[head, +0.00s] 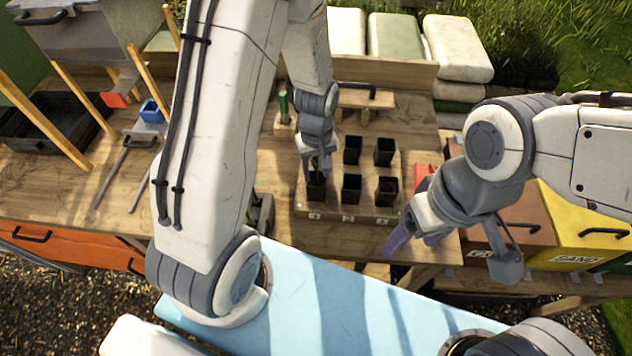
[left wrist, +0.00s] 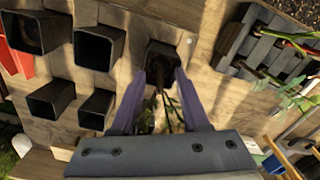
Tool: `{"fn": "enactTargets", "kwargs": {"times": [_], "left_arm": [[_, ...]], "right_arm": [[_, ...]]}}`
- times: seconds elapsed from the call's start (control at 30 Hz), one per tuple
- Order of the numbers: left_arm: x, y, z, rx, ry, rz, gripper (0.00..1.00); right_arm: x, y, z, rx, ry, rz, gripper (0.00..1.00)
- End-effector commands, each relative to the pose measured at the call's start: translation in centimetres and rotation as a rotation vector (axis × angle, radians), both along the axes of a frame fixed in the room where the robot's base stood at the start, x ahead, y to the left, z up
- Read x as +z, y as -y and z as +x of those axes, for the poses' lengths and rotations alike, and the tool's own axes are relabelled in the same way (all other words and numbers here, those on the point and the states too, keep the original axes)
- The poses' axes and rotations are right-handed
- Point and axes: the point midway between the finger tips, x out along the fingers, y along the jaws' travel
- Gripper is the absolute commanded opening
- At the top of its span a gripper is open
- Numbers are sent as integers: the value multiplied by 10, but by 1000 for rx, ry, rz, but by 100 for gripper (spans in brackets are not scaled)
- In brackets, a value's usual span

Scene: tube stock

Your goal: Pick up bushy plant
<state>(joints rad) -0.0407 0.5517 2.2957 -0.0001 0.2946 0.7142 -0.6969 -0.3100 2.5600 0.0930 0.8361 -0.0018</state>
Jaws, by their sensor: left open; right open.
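My left gripper (head: 317,163) points down at the wooden pot rack (head: 345,213), over its left column. In the left wrist view its two purple fingers (left wrist: 158,85) are open on either side of a black square pot (left wrist: 162,58). A plant with thin stems and small green leaves (left wrist: 172,108) rises from this pot between the fingers. I cannot tell whether it is the bushy plant, or whether the fingers touch it. The same pot shows in the head view (head: 316,188), partly covered by the gripper. My right gripper (head: 416,238) is open and empty at the bench's front right.
Several black pots (head: 353,188) stand close by in the rack. A dark rack with stems and leaves (left wrist: 262,48) lies beside it in the left wrist view. A yellow bin marked SAND (head: 577,232) is at the right. Sacks (head: 458,48) lie behind the bench.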

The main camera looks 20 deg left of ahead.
Motion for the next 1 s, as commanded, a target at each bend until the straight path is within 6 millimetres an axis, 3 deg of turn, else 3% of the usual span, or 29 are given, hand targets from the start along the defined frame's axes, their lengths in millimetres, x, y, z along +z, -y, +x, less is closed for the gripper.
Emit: {"fn": "enactTargets", "kwargs": {"times": [0.2,0.3,0.33,0.77,1.0], "left_arm": [[-1,0,0,0,1,0,46],[-1,0,0,0,1,0,7],[-1,0,0,0,1,1,0],[2,0,1,0,1,0,0],[24,0,1,0,6,0,0]], "right_arm": [[0,0,0,0,0,0,75],[0,0,0,0,0,0,75],[0,0,0,0,0,0,75],[-1,0,0,0,0,0,75],[-6,0,0,-1,0,0,75]]}}
